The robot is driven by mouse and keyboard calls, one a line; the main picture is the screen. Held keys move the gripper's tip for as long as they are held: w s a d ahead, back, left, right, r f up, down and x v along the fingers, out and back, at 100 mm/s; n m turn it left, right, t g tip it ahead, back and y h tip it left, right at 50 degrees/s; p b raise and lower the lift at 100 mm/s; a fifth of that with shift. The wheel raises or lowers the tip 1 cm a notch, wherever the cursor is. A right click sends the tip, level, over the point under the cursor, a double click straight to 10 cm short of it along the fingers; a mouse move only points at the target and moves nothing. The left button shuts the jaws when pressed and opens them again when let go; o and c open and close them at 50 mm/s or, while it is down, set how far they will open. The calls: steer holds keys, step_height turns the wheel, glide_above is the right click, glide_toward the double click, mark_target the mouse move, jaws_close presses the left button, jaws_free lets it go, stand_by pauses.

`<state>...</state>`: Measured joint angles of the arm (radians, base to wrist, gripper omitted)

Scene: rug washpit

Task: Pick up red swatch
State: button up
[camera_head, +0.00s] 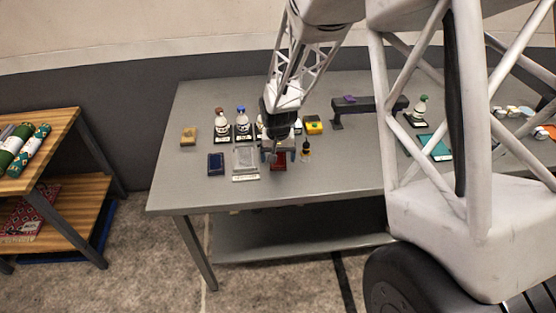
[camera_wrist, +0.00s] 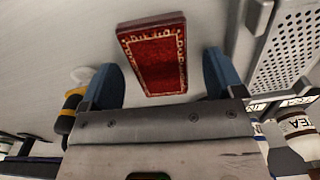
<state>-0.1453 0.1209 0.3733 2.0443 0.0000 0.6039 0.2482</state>
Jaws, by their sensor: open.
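The red swatch (camera_head: 279,166) is a small dark red rectangle lying on the grey table (camera_head: 200,190), near its front part. In the wrist view the red swatch (camera_wrist: 155,58) shows a pale patterned border and lies almost fully uncovered. My gripper (camera_head: 277,155) is just above it, pointing down. In the wrist view my gripper (camera_wrist: 160,72) is open, with blue fingers on either side of the swatch's near end. A gap shows between each finger and the swatch. The exact height of the fingertips above the table is hard to tell.
A grey perforated tray (camera_head: 244,158) and a blue swatch (camera_head: 216,163) lie to the left. A small dark-and-yellow bottle (camera_head: 306,151) stands close on the right. The table's front strip is clear.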

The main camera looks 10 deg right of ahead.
steer(key=shift+f, duration=0.15)
stand_by(0.4)
steer(key=c, duration=1)
steer(key=shift+r, duration=0.95)
steer(key=shift+s+r, duration=0.15)
steer(key=shift+r, duration=0.8)
steer(key=s, duration=0.5)
steer(key=s+d+r, duration=0.1)
steer(key=s, duration=0.4)
steer(key=s+d, duration=0.1)
steer(key=s, duration=0.4)
steer(key=shift+s+d+r, duration=0.1)
steer(key=shift+s+r, duration=0.05)
steer(key=shift+s, duration=0.15)
